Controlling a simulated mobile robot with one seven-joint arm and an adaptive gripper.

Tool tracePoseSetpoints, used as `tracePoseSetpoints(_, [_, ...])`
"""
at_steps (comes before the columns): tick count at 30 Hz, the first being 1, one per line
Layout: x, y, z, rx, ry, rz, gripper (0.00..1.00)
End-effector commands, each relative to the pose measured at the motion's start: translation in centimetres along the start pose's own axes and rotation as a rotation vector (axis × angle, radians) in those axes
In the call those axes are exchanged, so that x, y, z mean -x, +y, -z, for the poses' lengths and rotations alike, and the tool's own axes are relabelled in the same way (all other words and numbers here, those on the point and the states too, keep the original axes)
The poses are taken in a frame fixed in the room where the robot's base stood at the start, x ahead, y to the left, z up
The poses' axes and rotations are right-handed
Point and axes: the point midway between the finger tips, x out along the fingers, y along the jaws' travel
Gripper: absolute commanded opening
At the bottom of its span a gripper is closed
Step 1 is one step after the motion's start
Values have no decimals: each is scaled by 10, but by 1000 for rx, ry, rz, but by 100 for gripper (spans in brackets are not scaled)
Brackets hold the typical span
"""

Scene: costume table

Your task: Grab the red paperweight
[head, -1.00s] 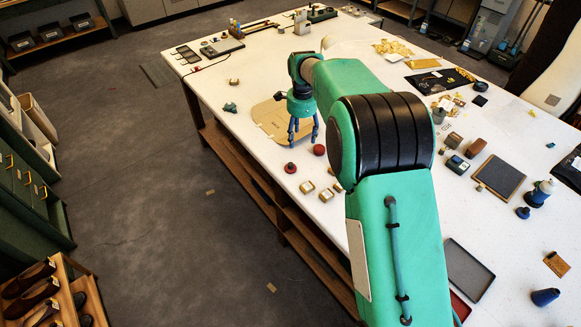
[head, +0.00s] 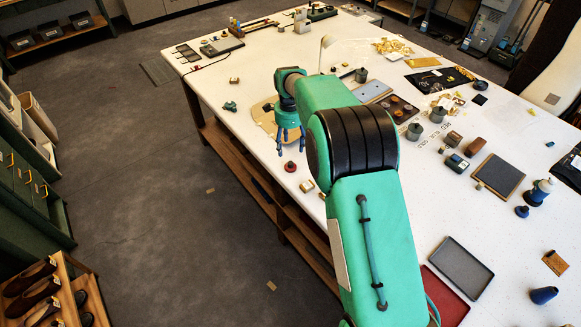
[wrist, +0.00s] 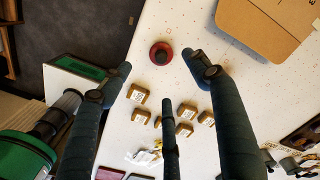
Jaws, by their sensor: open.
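The red paperweight (head: 290,166) is a small round red piece with a dark knob on top, standing on the white table near its left edge. In the wrist view the red paperweight (wrist: 160,54) shows between and just beyond the fingertips. My gripper (head: 290,142) points down with its blue-grey fingers spread, just above and behind the paperweight in the head view. In the wrist view my gripper (wrist: 158,70) is open and empty, with three fingers apart. No finger appears to touch the paperweight.
Several small labelled boxes (wrist: 137,93) stand close to the paperweight. A cardboard piece (wrist: 262,22) lies at the upper right of the wrist view. The white table (head: 225,110) ends just left of the paperweight, with grey floor (head: 130,170) beyond.

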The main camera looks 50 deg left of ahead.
Motion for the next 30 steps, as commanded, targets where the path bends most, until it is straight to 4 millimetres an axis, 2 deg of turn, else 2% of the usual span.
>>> tracePoseSetpoints(6, [-34,0,0,0,0,0,61])
tracePoseSetpoints(12, [-55,0,0,0,0,1,61])
tracePoseSetpoints(30, [-66,0,1,0,0,0,61])
